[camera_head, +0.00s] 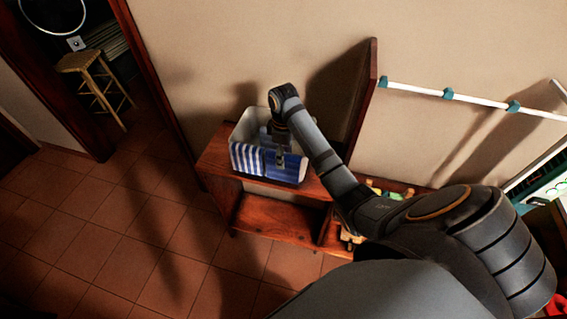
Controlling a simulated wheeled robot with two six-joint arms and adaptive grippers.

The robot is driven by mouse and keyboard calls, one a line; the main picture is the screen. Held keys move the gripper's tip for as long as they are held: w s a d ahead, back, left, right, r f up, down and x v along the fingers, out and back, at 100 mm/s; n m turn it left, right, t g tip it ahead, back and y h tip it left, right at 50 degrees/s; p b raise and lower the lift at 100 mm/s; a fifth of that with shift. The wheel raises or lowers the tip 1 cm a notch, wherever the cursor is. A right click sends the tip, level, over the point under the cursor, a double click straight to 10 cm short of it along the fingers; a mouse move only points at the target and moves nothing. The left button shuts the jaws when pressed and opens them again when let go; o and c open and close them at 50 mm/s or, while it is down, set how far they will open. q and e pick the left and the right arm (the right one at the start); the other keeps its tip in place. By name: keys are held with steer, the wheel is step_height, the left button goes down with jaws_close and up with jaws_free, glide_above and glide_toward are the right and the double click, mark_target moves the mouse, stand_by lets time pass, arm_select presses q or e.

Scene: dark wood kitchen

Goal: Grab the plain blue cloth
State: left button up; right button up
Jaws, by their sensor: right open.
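A plain blue cloth (293,171) hangs over the front right part of a light-coloured bin (243,127). A blue-and-white striped cloth (246,159) hangs beside it on the left. My right gripper (281,158) points down over the bin, at its front rim by the blue cloth. It is open, and its fingers are small and dark here, so I cannot tell whether they touch the cloth. The gripper and wrist hide part of the bin's inside and some of the cloth. My left gripper is not in view.
The bin stands on a low wooden shelf unit (276,219) against the wall. Small items (386,191) lie on the shelf to the right, partly behind my arm. A wooden stool (93,85) stands in the doorway. The tiled floor (105,235) at left is clear.

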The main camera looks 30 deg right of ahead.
steer(key=shift+f, duration=0.2)
steer(key=shift+s+r, duration=0.1)
steer(key=shift+c, duration=1.4)
jaws_close()
